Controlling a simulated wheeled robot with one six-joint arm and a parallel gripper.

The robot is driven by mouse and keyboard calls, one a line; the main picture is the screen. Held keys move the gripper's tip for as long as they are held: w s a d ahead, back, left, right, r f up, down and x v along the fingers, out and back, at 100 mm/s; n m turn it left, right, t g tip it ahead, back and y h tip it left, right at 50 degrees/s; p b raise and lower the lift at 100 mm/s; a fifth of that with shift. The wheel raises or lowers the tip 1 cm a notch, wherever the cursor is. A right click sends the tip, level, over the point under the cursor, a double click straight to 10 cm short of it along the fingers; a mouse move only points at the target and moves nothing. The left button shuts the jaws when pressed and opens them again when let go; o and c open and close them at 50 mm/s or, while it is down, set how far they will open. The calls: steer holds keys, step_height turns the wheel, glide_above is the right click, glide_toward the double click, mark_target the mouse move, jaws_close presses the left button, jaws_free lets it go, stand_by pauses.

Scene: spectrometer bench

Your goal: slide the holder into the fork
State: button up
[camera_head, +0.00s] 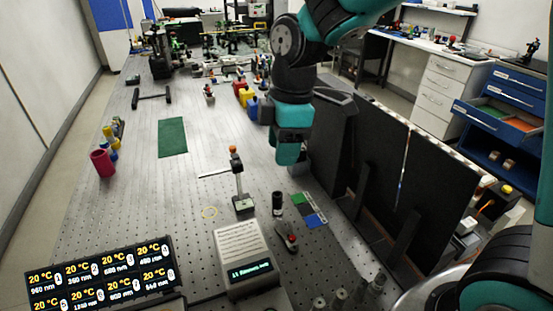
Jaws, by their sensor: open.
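My gripper (290,160) hangs at the lower end of my teal and black arm, over the right side of the bench in front of dark panels. Its fingers are small and mostly hidden by the wrist. I see nothing held in it. A slim upright post (239,180) with an orange knob and a thin side rod stands on a dark base, left of and nearer than the gripper. A short black cylinder (278,204) stands to its right. I cannot tell which pieces are the holder and the fork.
Tall dark panels (380,160) stand close on the right. A box with a lit display (245,260) and a temperature screen (100,278) are in front. A green mat (172,137) and red cup (102,163) lie left. The perforated bench (140,210) is largely clear at left.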

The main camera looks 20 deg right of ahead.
mark_target(277, 213)
steer(key=w+d+f+n+h, duration=0.1)
steer(key=w+d+f+n, duration=0.1)
steer(key=w+f+n, duration=0.45)
steer(key=shift+m, duration=0.65)
steer(key=f, duration=0.5)
steer(key=w+f+p, duration=0.1)
steer(key=f, duration=0.5)
steer(key=f+p, duration=0.1)
steer(key=f, duration=0.5)
steer(key=shift+w, duration=0.15)
steer(key=shift+a, duration=0.1)
jaws_close()
